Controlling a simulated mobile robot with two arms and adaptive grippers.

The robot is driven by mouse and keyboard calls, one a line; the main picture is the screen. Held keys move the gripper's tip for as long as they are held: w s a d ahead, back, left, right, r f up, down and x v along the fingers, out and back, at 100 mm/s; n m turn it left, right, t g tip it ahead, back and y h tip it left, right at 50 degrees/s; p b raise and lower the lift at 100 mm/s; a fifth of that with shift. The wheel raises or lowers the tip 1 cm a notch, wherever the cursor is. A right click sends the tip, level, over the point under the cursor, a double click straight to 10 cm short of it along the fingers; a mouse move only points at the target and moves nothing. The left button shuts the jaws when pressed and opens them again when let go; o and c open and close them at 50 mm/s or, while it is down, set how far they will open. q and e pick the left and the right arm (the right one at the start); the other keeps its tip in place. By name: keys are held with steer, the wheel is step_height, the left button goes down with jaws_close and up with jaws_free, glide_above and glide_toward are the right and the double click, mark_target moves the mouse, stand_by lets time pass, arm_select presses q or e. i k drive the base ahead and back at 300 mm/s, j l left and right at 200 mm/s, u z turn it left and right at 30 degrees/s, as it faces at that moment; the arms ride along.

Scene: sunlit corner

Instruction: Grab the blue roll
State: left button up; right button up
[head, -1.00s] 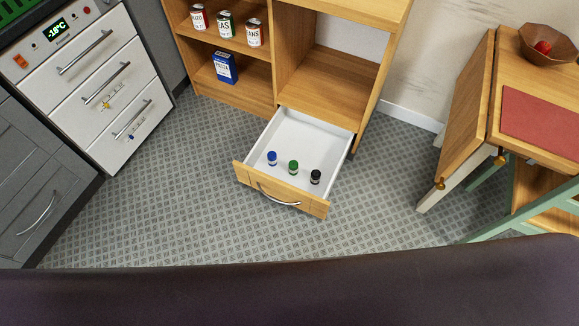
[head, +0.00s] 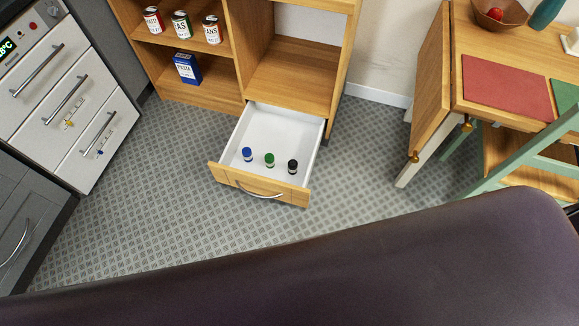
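A small blue roll (head: 247,154) stands in the open white drawer (head: 283,122), at the left of a row near the drawer's wooden front. A green roll (head: 269,159) stands beside it in the middle, and a black one (head: 292,166) at the right. They are small in the picture, so fine detail is hard to tell. Neither of my grippers is in view.
A wooden shelf unit (head: 259,50) with cans and a blue pasta box (head: 186,68) stands behind the drawer. A wooden table (head: 462,60) and green chair (head: 520,160) are at the right. Tiled floor before the drawer is clear.

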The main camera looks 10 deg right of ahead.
mark_target(247, 157)
steer(key=i+l+u, duration=0.1)
steer(key=l, duration=0.3)
steer(key=i+l+u, duration=0.1)
steer(key=l, duration=0.25)
steer(key=i+l+u, duration=0.1)
steer(key=l, duration=0.3)
steer(key=i+l+u, duration=0.1)
steer(key=l, duration=0.3)
